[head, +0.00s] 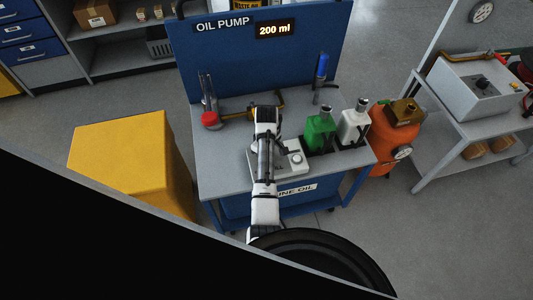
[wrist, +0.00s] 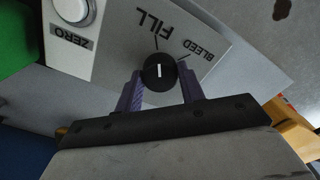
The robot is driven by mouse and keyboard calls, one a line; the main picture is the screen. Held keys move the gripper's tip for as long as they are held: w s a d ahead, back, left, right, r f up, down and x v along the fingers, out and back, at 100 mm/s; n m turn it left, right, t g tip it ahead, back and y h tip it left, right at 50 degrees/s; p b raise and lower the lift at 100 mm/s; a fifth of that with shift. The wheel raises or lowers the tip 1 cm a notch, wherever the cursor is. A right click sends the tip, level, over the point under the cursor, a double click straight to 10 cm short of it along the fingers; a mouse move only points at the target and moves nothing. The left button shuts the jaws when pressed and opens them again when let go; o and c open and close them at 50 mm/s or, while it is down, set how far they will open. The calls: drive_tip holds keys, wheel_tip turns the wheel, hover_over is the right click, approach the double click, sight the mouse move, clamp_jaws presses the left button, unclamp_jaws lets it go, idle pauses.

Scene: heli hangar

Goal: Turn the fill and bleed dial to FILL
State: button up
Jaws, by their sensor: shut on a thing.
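The black fill and bleed dial (wrist: 160,72) sits on a light grey panel (wrist: 115,45) in the wrist view. Its short white line stands about upright in the picture, roughly in line with the tick under the FILL label (wrist: 155,22). The BLEED label (wrist: 197,50) and its tick are up and to the right of the dial. My gripper (wrist: 160,82) has its purple fingers on either side of the dial and is shut on it. In the head view my arm hides the dial on the control box (head: 297,168).
A round white ZERO button (wrist: 73,10) is left of the dial. On the bench (head: 235,180) stand a green bottle (head: 320,133), a white bottle (head: 354,124) and a red-capped item (head: 210,118). The OIL PUMP board's display (head: 275,30) reads 200 ml. A yellow box (head: 130,160) stands left.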

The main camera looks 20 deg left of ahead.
drive_tip(key=shift+n, duration=0.5)
drive_tip(key=o, duration=1)
drive_tip(key=shift+c, duration=0.2)
drive_tip(key=shift+r, duration=0.1)
